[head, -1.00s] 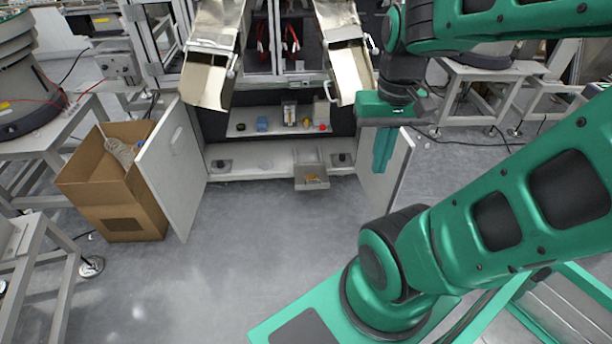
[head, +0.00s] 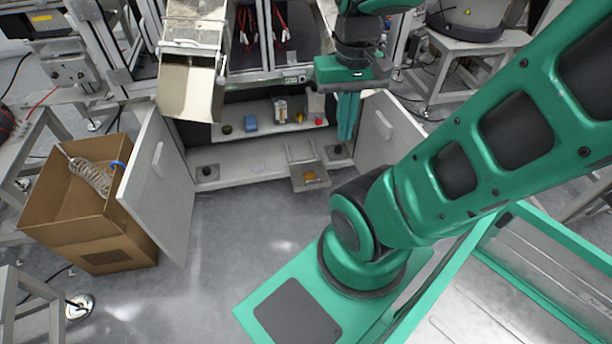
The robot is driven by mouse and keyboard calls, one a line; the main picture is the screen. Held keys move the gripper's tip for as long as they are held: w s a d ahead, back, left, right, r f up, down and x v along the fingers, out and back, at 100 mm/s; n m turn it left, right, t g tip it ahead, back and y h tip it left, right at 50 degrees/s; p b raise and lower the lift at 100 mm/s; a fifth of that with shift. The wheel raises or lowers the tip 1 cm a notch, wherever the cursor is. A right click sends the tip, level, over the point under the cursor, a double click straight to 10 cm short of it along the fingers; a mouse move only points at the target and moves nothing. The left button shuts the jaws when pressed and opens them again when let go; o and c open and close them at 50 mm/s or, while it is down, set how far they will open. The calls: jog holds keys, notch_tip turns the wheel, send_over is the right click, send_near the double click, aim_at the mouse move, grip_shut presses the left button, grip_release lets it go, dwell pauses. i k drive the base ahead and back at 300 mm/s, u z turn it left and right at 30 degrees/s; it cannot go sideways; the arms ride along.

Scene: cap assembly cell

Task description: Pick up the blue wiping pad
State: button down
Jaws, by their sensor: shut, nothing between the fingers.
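A small blue block, which looks like the blue wiping pad (head: 250,123), sits on the upper shelf (head: 265,134) inside the open cabinet, left of the middle. My gripper (head: 346,138) points down in front of the right side of the cabinet opening, to the right of the pad and apart from it. Its green fingers are together and empty. The pad is small in view, so its texture cannot be made out.
The shelf also holds a dark green round item (head: 227,129), a carton-like item (head: 281,108), a yellow item (head: 299,118) and a red item (head: 319,121). Open doors (head: 160,188) flank the cabinet. A cardboard box (head: 100,235) stands left.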

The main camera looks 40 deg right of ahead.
aim_at(251, 124)
jog(key=k, duration=1.25)
jog(key=z, duration=0.05)
jog(key=i, duration=0.65)
jog(key=z, duration=0.75)
jog(key=i, duration=1.05)
jog(key=z, duration=0.55)
